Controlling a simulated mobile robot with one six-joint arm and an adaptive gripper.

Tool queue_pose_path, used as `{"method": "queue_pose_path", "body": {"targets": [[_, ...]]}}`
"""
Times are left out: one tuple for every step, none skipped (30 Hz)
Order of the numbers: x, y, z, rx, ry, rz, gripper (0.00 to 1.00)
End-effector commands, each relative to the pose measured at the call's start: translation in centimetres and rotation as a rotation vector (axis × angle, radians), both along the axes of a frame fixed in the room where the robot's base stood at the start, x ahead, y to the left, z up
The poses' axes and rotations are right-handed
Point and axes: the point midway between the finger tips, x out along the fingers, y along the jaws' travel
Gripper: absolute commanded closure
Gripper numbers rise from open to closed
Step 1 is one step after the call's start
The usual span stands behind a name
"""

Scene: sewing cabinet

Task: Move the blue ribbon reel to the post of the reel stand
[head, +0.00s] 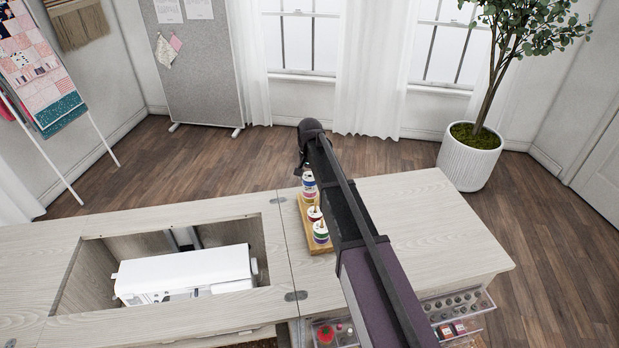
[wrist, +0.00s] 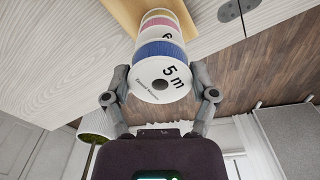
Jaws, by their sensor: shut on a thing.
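In the wrist view, the blue ribbon reel (wrist: 160,50) has white flanges and a "5 m" label. My gripper (wrist: 160,96) is shut on it, one finger on each side. Beyond it, a reel with pink-purple ribbon (wrist: 160,21) and a yellow one show in line with it, over the wooden base of the reel stand (wrist: 118,10). In the head view, the stand (head: 326,247) lies on the cabinet top, and my gripper (head: 303,168) is at its far end, over reels there. Whether the blue reel is around the post is hidden.
Other reels (head: 320,233) stand at the near end of the stand. A white sewing machine (head: 185,272) sits in the cabinet's opening at left. Open drawers (head: 458,308) with small items stick out below right. The cabinet top right of my arm (head: 440,215) is clear.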

Motion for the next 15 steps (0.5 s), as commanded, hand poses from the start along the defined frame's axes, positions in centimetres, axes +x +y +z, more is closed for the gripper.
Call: {"method": "queue_pose_path", "body": {"targets": [[0.0, 0.0, -0.19, 0.0, 0.0, 0.0, 0.62], [0.0, 0.0, -0.24, 0.0, 0.0, 0.0, 0.62], [0.0, 0.0, -0.31, 0.0, 0.0, 0.0, 0.62], [0.0, 0.0, -0.36, 0.0, 0.0, 0.0, 0.62], [0.0, 0.0, -0.42, 0.0, 0.0, 0.0, 0.62], [0.0, 0.0, -0.49, 0.0, 0.0, 0.0, 0.62], [0.0, 0.0, -0.54, 0.0, 0.0, 0.0, 0.62], [0.0, 0.0, -0.59, 0.0, 0.0, 0.0, 0.62], [0.0, 0.0, -0.66, 0.0, 0.0, 0.0, 0.62], [0.0, 0.0, -0.71, 0.0, 0.0, 0.0, 0.62], [0.0, 0.0, -0.77, 0.0, 0.0, 0.0, 0.62], [0.0, 0.0, -0.84, 0.0, 0.0, 0.0, 0.62], [0.0, 0.0, -0.89, 0.0, 0.0, 0.0, 0.62], [0.0, 0.0, -0.94, 0.0, 0.0, 0.0, 0.62], [0.0, 0.0, -1.0, 0.0, 0.0, 0.0, 0.62]]}}
